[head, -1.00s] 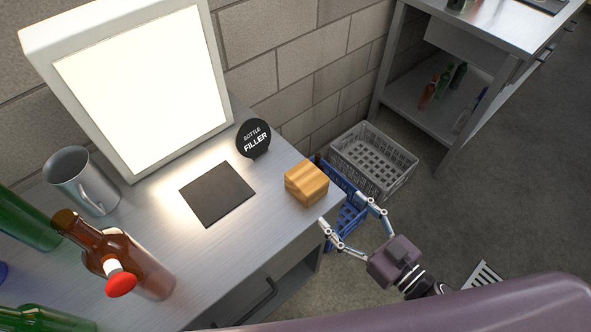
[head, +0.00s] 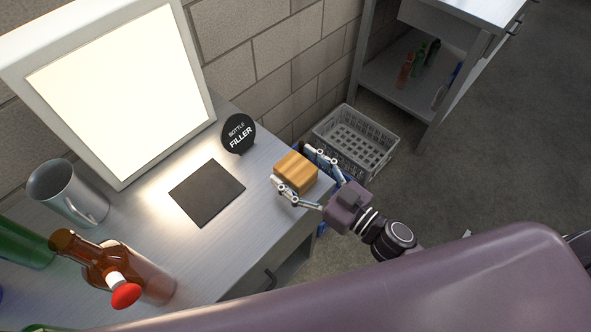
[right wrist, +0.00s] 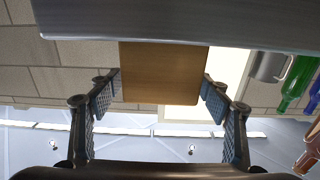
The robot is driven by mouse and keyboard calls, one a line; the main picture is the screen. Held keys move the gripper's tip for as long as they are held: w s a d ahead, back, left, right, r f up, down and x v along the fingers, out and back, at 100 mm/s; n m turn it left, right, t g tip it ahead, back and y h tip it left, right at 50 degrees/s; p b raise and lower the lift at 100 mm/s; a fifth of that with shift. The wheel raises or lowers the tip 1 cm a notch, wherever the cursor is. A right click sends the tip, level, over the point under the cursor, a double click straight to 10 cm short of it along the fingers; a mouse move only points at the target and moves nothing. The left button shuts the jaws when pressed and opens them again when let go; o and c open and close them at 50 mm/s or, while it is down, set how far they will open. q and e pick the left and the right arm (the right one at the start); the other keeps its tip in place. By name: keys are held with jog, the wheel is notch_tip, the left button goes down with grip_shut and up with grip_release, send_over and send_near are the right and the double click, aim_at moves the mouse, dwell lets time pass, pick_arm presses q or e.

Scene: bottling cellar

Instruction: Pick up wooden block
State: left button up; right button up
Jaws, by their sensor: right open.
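My right gripper (head: 294,171) is open, with one finger on each side of the block. In the right wrist view the block (right wrist: 165,72) lies between the two spread finger pads of the gripper (right wrist: 160,95). A small gap seems to show on the right side; on the left the pad is very close, and I cannot tell if it touches. My left gripper is not in view.
A bottle filler sign (head: 238,133) and a dark mat (head: 207,192) are left of the block. A lit panel (head: 125,90), metal mug (head: 68,193) and brown bottle (head: 120,272) stand farther left. A grey crate (head: 356,141) is on the floor behind.

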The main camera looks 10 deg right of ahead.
jog(key=shift+a, duration=0.1)
jog(key=c, duration=1.2)
jog(key=shift+c, duration=1)
jog(key=shift+r, duration=0.15)
